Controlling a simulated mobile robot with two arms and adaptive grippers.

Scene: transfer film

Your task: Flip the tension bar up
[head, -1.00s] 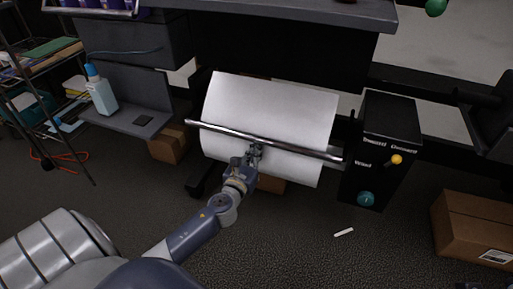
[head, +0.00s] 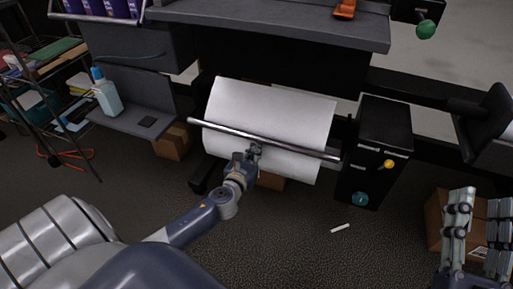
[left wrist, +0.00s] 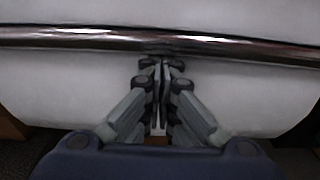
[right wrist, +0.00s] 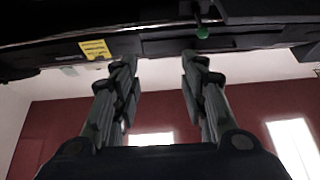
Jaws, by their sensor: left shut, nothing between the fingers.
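The tension bar (head: 290,148) is a shiny metal rod that runs across the front of the white film roll (head: 275,103). My left gripper (head: 255,150) is at the bar's lower side, near its middle. In the left wrist view the bar (left wrist: 230,45) spans the picture just beyond the fingertips. The left gripper (left wrist: 160,65) is shut with nothing between its fingers; I cannot tell whether it touches the bar. My right gripper (head: 475,205) is at the lower right, away from the bar. In the right wrist view its fingers (right wrist: 160,70) are apart and empty.
A black control box (head: 375,150) with a yellow knob (head: 389,164) and a teal knob (head: 360,199) stands right of the roll. A dark shelf (head: 270,25) overhangs the roll. A blue-capped bottle (head: 107,97) stands on a side shelf. A white stick (head: 340,228) lies on the floor.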

